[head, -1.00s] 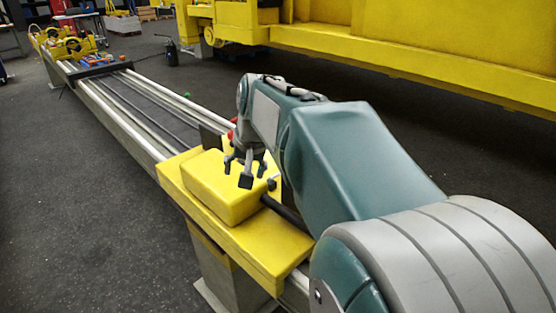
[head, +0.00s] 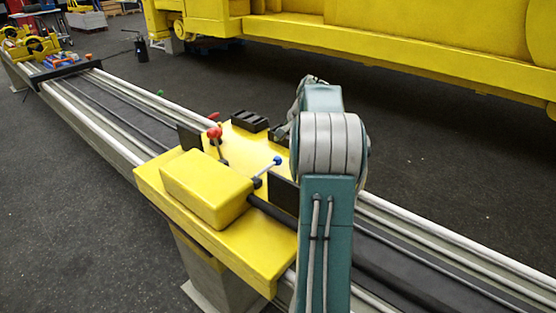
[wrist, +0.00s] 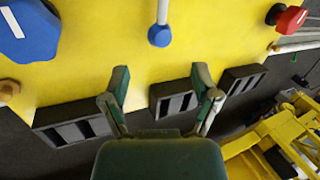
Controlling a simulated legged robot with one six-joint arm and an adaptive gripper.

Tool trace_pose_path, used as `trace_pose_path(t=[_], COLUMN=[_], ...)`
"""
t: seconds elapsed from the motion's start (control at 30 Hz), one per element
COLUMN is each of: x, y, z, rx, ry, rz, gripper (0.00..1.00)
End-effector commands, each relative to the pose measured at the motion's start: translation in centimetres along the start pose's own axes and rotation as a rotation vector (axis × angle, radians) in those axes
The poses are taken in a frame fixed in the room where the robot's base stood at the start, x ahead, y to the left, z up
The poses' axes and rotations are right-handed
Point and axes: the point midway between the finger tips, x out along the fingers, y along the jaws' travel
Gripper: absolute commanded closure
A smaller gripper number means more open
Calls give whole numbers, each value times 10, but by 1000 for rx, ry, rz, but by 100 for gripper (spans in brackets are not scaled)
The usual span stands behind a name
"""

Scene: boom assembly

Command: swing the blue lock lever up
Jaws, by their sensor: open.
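The blue lock lever (head: 267,169) stands tilted on the yellow plate, a pale rod with a blue ball at its end. In the wrist view its blue ball (wrist: 160,36) is at top centre, with the rod running up out of the frame. My gripper (wrist: 161,76) is open and empty. Its two fingers are spread to either side of the ball's line, and the ball shows just beyond the tips, apart from them. In the head view my arm hides most of the gripper.
A red-knobbed lever (head: 214,132) stands left of the blue one; a red knob (wrist: 287,18) shows in the wrist view. A large blue knob (wrist: 28,30) is at upper left there. Slotted black blocks (wrist: 175,103) line the plate's edge. A yellow box (head: 205,190) sits on the plate.

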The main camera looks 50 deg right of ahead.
Motion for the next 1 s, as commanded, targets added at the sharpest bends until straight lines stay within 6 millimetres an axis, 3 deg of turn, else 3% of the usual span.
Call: trace_pose_path(t=[0.2,0.4,0.77,0.8,0.97,1.0], x=[43,70,77,77,78,78], y=[1,0,0,0,0,0], z=[0,0,0,0,-1,-1], rx=[0,-2,-2,-2,-2,-2], ry=[-4,-2,0,0,0,0], rz=[1,1,0,0,0,0], gripper=[21,21,21,26,97,100])
